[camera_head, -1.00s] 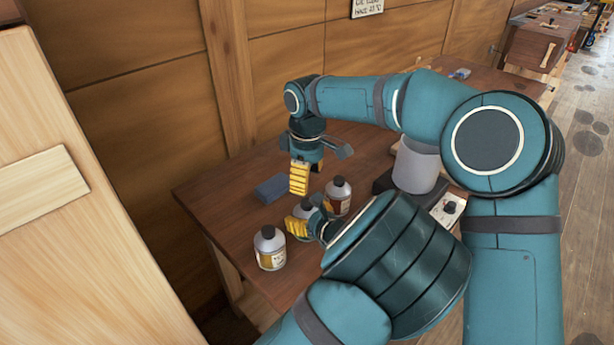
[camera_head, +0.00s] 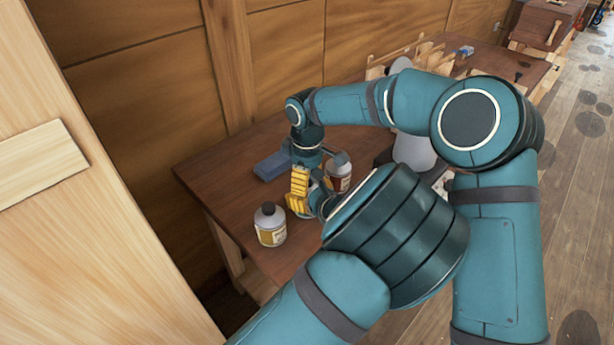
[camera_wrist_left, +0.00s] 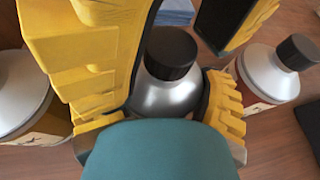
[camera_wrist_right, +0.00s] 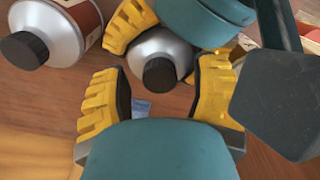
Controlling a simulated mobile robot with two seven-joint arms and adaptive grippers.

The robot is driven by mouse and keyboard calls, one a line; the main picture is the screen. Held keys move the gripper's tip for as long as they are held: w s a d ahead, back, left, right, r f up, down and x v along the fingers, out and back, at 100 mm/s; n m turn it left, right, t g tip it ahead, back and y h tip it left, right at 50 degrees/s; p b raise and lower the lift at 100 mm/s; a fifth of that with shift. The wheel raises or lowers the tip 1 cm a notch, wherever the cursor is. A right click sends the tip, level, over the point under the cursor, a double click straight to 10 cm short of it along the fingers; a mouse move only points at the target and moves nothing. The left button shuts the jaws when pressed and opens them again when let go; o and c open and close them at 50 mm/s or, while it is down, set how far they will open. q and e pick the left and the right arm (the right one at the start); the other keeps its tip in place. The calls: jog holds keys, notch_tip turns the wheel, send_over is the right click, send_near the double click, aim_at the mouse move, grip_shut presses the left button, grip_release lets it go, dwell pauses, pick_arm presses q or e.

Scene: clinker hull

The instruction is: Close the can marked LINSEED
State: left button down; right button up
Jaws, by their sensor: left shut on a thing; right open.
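A silvery can (camera_wrist_left: 165,95) with a black cap (camera_wrist_left: 171,48) stands upright on the brown bench. My left gripper (camera_wrist_left: 165,108) is shut around its body, low from the side. My right gripper (camera_wrist_right: 155,85) points down over the same can, its yellow fingers open on either side of the cap and apart from it. The cap sits on the can top; I cannot tell how tightly. In the head view the two grippers (camera_head: 300,192) hide most of this can. Its label is hidden, so I cannot read LINSEED on it.
A similar capped can (camera_head: 270,226) stands at the front left, and another with a reddish label (camera_head: 339,173) just behind right. A blue block (camera_head: 272,165) lies behind. A grey container (camera_head: 412,153) stands to the right. The bench's left end (camera_head: 220,180) is clear.

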grip_shut()
jog(key=m, duration=0.3)
dwell(0.3)
jog(key=shift+c, duration=0.3)
grip_release()
